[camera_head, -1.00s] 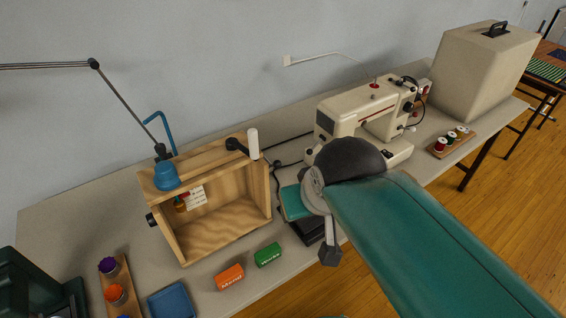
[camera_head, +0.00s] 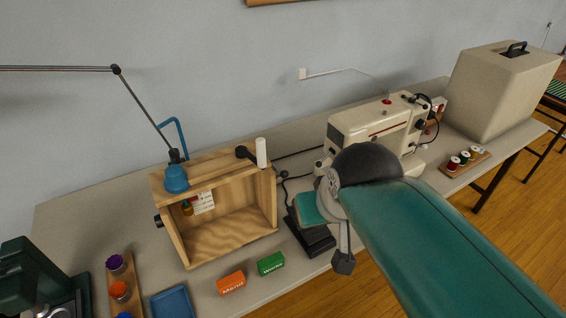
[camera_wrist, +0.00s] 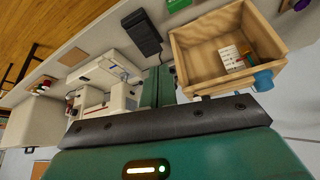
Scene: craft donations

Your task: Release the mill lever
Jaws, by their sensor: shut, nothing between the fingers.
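A wooden box with an open front (camera_head: 228,238) stands on the table left of centre. A black lever arm with an upright white handle (camera_head: 261,152) is at its top right corner; I take this for the mill lever, but nothing labels it. In the wrist view the box (camera_wrist: 190,72) appears at the upper right, its lever hard to make out. My gripper (camera_wrist: 158,86) shows there as two teal fingers shut together, empty, beside the box and apart from the lever as far as I can tell. In the head view my arm hides most of the gripper.
A cream sewing machine (camera_head: 345,125) stands right of the box, a black pedal (camera_head: 309,236) in front. A lamp with a blue shade (camera_head: 176,179) hangs at the box's top left. Orange (camera_head: 231,283) and green (camera_head: 271,263) packets and a blue tray (camera_head: 172,303) lie in front.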

